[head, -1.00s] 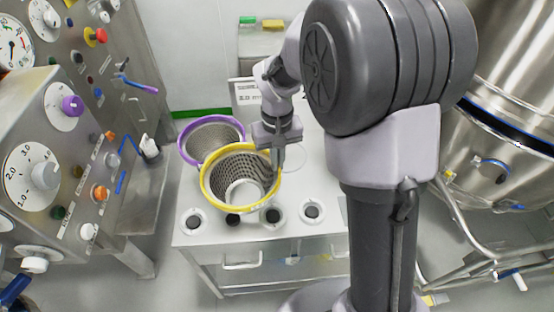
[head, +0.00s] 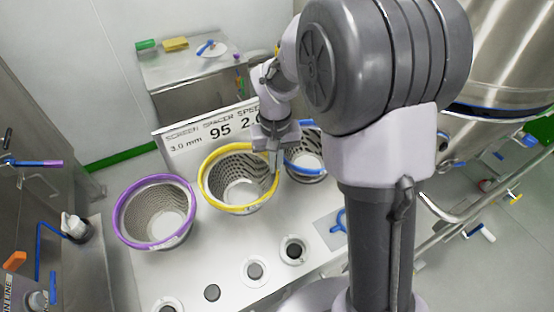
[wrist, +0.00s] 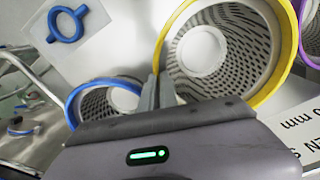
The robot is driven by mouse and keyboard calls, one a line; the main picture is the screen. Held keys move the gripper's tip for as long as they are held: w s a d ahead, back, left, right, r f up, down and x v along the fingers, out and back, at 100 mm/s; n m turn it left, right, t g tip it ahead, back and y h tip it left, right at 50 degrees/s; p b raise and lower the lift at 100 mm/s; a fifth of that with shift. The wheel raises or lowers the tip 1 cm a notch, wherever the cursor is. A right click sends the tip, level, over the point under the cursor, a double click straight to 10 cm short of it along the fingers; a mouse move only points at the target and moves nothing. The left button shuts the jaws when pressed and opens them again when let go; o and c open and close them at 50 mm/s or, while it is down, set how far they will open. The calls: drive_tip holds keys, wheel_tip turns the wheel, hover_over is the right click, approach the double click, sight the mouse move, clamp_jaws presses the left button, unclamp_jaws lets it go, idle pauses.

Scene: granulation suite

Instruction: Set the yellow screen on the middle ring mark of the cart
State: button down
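The yellow screen (head: 238,190) is a perforated metal basket with a yellow rim, roughly upright, between the purple screen (head: 154,228) and the blue screen (head: 305,168) over the cart (head: 205,265). My gripper (head: 277,160) is at the right side of its rim. In the wrist view my fingers (wrist: 159,92) are closed on the yellow rim (wrist: 160,50). The blue screen (wrist: 105,98) is close beside the fingers there. The middle ring mark is not visible; I cannot tell whether the yellow screen's base touches the cart.
A white sign (head: 205,137) stands behind the screens. Several small round fittings (head: 254,270) line the cart's front. A blue ring with tabs lies on a pale card (wrist: 67,24) near the blue screen. Steel vessels and rails are at right, a control panel at left.

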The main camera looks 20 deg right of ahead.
sight(268, 184)
drive_tip(key=s+a+r+m+p, duration=0.1)
drive_tip(key=m+p, duration=0.1)
drive_tip(key=s+a+r+m+p, duration=0.1)
drive_tip(key=m+p, duration=0.1)
drive_tip(key=m, duration=0.1)
drive_tip(key=s+a+m+p, duration=0.1)
drive_tip(key=s+m+p, duration=0.1)
drive_tip(key=m, duration=0.1)
drive_tip(key=shift+s+r+p, duration=0.1)
drive_tip(key=shift+r+p, duration=0.2)
drive_tip(key=shift+r, duration=0.1)
drive_tip(key=shift+a+f+m, duration=0.1)
drive_tip(key=shift+f+m, duration=0.2)
drive_tip(key=shift+f, duration=0.05)
wheel_tip(268, 184, down, 4)
drive_tip(key=b, duration=0.3)
drive_tip(key=shift+f+b, duration=0.1)
drive_tip(key=shift+b, duration=0.3)
drive_tip(key=c, duration=1.6)
unclamp_jaws()
drive_tip(key=shift+o, duration=0.2)
